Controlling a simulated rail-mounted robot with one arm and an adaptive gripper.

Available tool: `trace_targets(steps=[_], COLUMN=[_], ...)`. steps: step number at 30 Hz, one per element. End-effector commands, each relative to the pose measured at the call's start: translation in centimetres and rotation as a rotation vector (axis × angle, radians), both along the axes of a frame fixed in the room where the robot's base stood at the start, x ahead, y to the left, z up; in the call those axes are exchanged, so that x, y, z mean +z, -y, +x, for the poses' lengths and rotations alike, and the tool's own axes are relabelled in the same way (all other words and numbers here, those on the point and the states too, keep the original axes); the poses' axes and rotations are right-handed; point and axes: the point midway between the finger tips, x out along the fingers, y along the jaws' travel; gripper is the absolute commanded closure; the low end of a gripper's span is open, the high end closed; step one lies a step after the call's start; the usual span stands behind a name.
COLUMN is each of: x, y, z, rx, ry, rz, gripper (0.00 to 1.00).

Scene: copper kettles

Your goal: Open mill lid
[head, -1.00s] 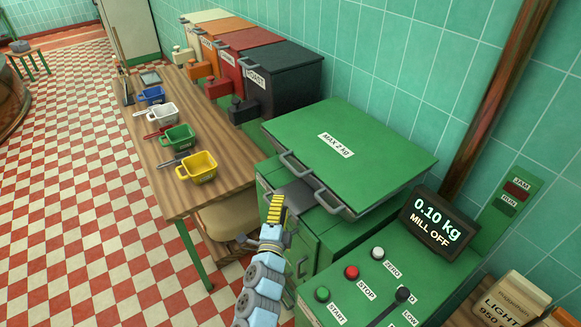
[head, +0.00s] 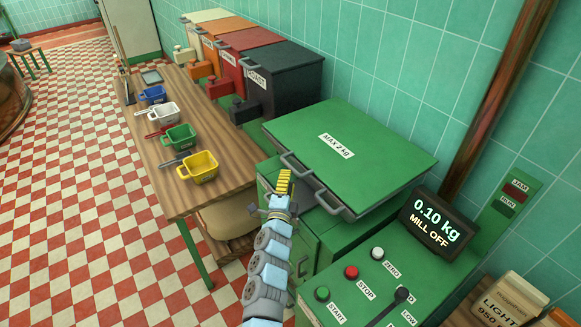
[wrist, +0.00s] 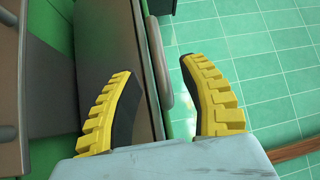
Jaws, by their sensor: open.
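The mill lid (head: 370,150) is a wide green plate labelled "MAX 2 kg", lying closed-looking over the green mill body (head: 330,238). Grey bar handles (head: 329,204) run along its near edge; another handle (head: 296,167) is further left. My gripper (head: 284,176) is open and empty in front of the left handle, its yellow fingertips close to it. In the wrist view a grey handle bar (wrist: 158,60) shows between the two spread yellow fingers (wrist: 157,85). I cannot tell whether a finger touches it.
The control panel (head: 365,283) with buttons and a lever is at the right, beside a display (head: 438,221) reading "0.10 kg MILL OFF". A wooden table (head: 160,150) with several coloured scoops stands left. Dark, red, orange and cream bins line the tiled wall behind.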

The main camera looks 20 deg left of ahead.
Motion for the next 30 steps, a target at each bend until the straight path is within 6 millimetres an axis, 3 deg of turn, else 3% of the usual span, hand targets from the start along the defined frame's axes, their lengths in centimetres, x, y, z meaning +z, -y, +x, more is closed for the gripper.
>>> trace_targets(steps=[18, 30], x=[0.6, 0.7], y=[-1.0, -1.0], z=[4.2, 5.2], rx=[0.004, 0.001], ry=[0.000, 0.000], rz=[-0.001, 0.000], gripper=[0.57, 0.57])
